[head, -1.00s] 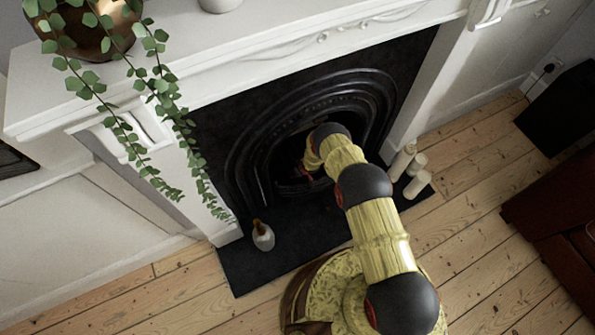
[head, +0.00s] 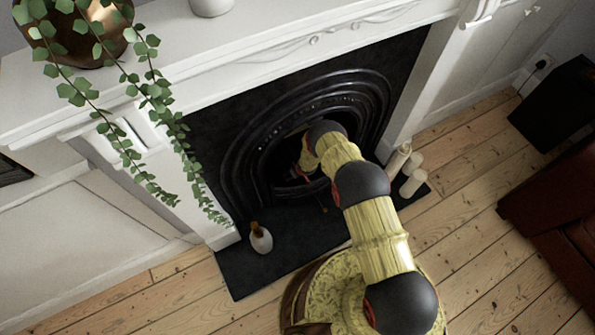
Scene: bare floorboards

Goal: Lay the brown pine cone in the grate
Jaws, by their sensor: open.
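The black cast-iron fireplace (head: 237,165) holds the grate (head: 287,188) in its dark arched opening, with the grate's front edge low down. My arm reaches into this opening from the right. My gripper (head: 301,172) is at the opening, above the grate, small and partly hidden by my wrist. It is open. A tiny brownish thing (head: 324,209) shows on the dark hearth just in front of the grate, below my gripper. It is too small to tell whether it is the pine cone. No pine cone is plain elsewhere in view.
A white bottle with a brown top (head: 261,240) stands on the black hearth slab (head: 236,272) at the left. Cream candles (head: 411,184) stand at its right end. A trailing plant (head: 160,95) hangs from the white mantel (head: 260,45). Floorboards (head: 480,220) at right are clear.

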